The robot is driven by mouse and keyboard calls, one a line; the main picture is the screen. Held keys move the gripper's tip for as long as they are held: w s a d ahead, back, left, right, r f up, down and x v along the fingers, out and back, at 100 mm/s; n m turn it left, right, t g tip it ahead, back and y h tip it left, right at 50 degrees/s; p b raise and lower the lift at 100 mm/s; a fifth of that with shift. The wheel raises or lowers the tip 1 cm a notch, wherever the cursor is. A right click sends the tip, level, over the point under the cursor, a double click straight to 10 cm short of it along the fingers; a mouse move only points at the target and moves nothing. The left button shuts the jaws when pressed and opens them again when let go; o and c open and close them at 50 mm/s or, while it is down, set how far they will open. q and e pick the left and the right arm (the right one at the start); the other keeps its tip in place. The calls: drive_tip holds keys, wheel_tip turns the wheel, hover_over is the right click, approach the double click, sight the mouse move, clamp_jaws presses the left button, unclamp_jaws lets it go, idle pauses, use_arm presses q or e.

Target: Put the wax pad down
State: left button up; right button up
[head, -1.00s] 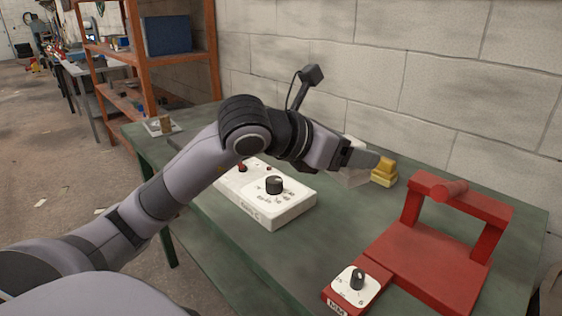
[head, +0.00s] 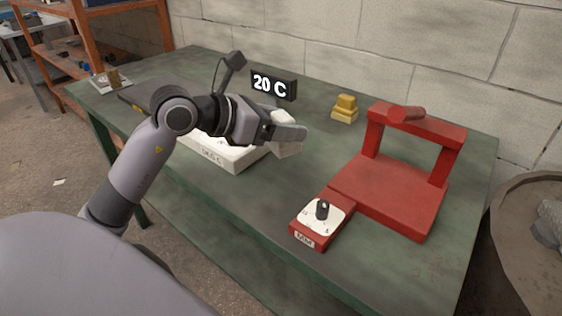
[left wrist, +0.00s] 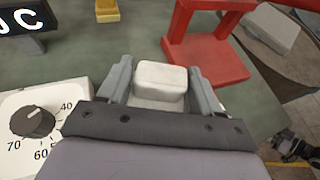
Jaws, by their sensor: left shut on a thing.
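The wax pad (left wrist: 160,76) is a pale white block with rounded edges between the two fingers of my left gripper (left wrist: 158,88). The gripper is shut on it. In the head view my left gripper (head: 300,133) is over the bench, right of the white dial panel, and its fingers cover part of the white block. A paler white part (head: 285,149) shows under the fingers; I cannot tell if it is the same block or a base below it. A dark mechanical part at the lower right of the left wrist view may be my right gripper (left wrist: 296,146); its jaws are unclear.
The green bench (head: 235,190) holds a white dial panel (head: 232,158), a 20 C display (head: 273,85), yellow stacked blocks (head: 345,109) and a red frame (head: 390,195) with a dial (head: 322,212). Bare bench lies between panel and red frame. A round bin (head: 515,215) stands right.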

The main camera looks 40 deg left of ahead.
use_arm(q)
wheel_tip(320, 180, down, 8)
drive_tip(key=shift+f+b, duration=0.25)
drive_tip(key=shift+b, duration=0.1)
drive_tip(key=shift+f, duration=0.25)
drive_tip(key=shift+f, duration=0.15)
drive_tip(key=o, duration=1.1)
